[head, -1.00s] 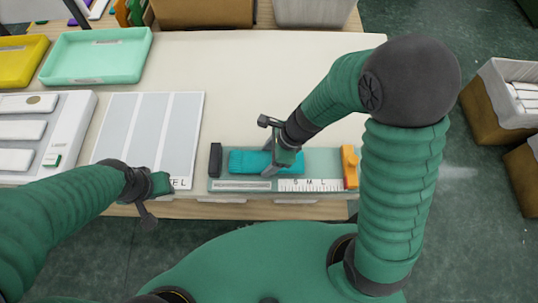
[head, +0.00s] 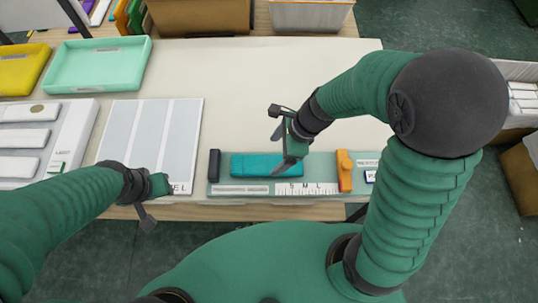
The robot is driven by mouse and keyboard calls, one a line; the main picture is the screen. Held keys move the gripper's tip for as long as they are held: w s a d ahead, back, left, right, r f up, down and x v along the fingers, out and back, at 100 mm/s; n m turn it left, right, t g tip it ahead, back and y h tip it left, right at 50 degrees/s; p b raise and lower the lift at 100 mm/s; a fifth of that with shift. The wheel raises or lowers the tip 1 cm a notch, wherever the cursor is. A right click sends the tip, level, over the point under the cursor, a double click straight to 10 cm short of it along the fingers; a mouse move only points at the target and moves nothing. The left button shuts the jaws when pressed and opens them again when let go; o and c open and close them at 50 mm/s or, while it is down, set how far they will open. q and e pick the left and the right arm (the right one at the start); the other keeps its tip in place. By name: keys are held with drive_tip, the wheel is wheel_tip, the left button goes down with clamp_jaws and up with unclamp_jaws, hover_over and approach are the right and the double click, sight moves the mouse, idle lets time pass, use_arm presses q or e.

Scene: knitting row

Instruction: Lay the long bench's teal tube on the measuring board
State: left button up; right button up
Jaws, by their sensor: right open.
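The teal tube (head: 258,165) lies flat along the measuring board (head: 218,188), between a dark block at the left end and an orange stop (head: 344,170) at the right. The board carries a white scale marked S, M, L along its front. My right gripper (head: 280,152) is open at the tube's right part, tilted and empty; it covers a bit of the tube, and I cannot tell whether it touches it. My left gripper (head: 153,205) hangs at the bench's front edge by the striped panel; its jaws are too small to read.
A grey-striped white panel (head: 150,135) lies left of the board. A mint tray (head: 97,65) and a yellow tray (head: 22,70) stand at the back left. The bench top (head: 260,80) behind the board is clear. Boxes stand at the right.

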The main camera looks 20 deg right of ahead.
drive_tip(key=s+d+r+n+h, duration=0.1)
drive_tip(key=d+n+h, duration=0.1)
drive_tip(key=n, duration=0.8)
drive_tip(key=s+d+r+n+t+h, duration=0.1)
drive_tip(key=d+n, duration=0.3)
drive_tip(key=n, duration=0.7)
drive_tip(key=shift+s+d+r+h+p, duration=0.3)
drive_tip(key=shift+s+r+h, duration=0.25)
drive_tip(key=shift+s+h, duration=0.2)
drive_tip(key=shift+a, duration=0.1)
